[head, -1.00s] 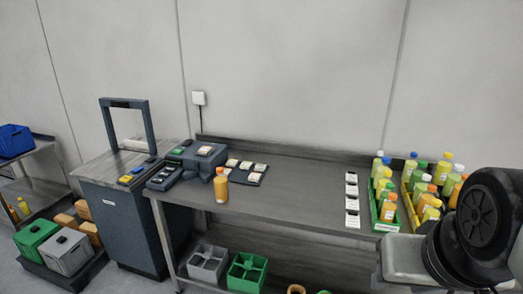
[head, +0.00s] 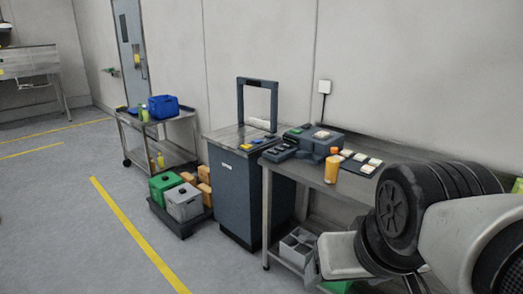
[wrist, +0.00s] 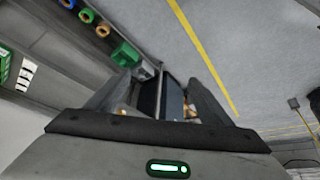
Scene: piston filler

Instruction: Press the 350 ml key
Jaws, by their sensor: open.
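The dark blue-grey filler (head: 312,142) stands at the left end of the steel bench in the head view. A low dark key panel (head: 279,153) lies at its front left; its labels are too small to read, so I cannot tell which key is 350 ml. An orange bottle (head: 331,170) stands upright in front of the filler. My gripper (wrist: 160,82) shows in the wrist view with its two fingers apart and nothing held between them. It is well away from the filler; my arm fills the right of the head view.
A dark cabinet with an upright frame (head: 241,98) stands left of the bench (head: 352,190). White tags lie on a dark pad right of the filler. A cart holds a blue bin (head: 163,107). Open floor lies at left.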

